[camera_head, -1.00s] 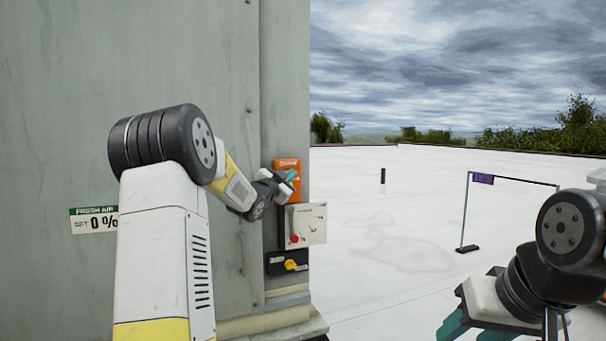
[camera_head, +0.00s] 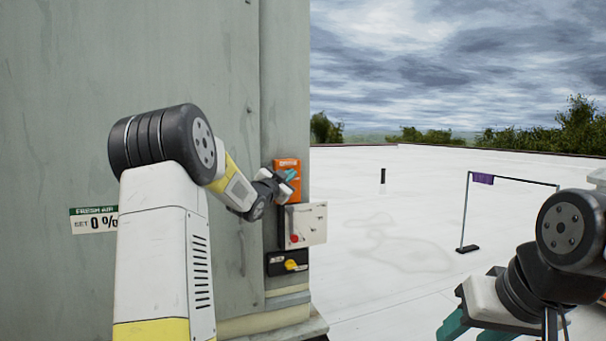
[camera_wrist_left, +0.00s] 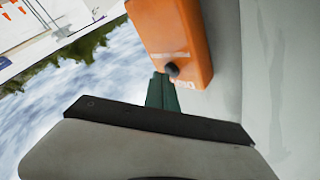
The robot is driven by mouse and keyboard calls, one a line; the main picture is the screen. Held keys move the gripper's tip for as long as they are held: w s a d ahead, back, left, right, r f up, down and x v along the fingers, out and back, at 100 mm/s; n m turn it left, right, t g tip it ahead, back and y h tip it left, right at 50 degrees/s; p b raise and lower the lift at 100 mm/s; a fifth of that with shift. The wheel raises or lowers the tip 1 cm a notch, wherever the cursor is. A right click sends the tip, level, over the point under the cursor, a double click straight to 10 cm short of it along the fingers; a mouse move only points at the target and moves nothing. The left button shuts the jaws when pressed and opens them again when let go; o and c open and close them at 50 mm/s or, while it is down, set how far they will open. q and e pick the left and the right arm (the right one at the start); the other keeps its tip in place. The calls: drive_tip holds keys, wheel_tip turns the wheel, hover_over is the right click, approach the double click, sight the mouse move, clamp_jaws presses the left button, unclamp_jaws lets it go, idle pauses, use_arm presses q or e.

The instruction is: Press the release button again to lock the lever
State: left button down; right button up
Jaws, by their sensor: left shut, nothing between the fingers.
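An orange box (camera_head: 287,189) is fixed to the edge of the grey cabinet. In the left wrist view the orange box (camera_wrist_left: 172,35) shows a round black button (camera_wrist_left: 171,70) near its end. My left gripper (camera_head: 290,175) is shut and empty, its teal fingertips at the front of the box. In the left wrist view its fingers (camera_wrist_left: 161,92) are beside the button; I cannot tell whether they touch it. Below the box is a light plate (camera_head: 312,224) with a lever (camera_head: 290,220) ending in a red knob (camera_head: 294,238). My right gripper (camera_head: 473,328) is open, low at the right, partly cut off.
A black box with a yellow rotary knob (camera_head: 290,265) is under the plate. A "FRESH AIR SET 0 %" sign (camera_head: 94,220) is on the cabinet (camera_head: 60,120) at the left.

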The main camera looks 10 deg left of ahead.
use_arm(q)
drive_tip(key=shift+s+d, duration=0.15)
drive_tip(key=shift+s, duration=0.1)
drive_tip(key=s+d, duration=0.1)
drive_tip(key=s, duration=0.1)
drive_tip(key=s+d, duration=0.2)
drive_tip(key=s, duration=0.1)
drive_tip(key=shift+d, duration=0.2)
idle(0.3)
use_arm(e)
drive_tip(key=shift+c, duration=0.5)
idle(1.6)
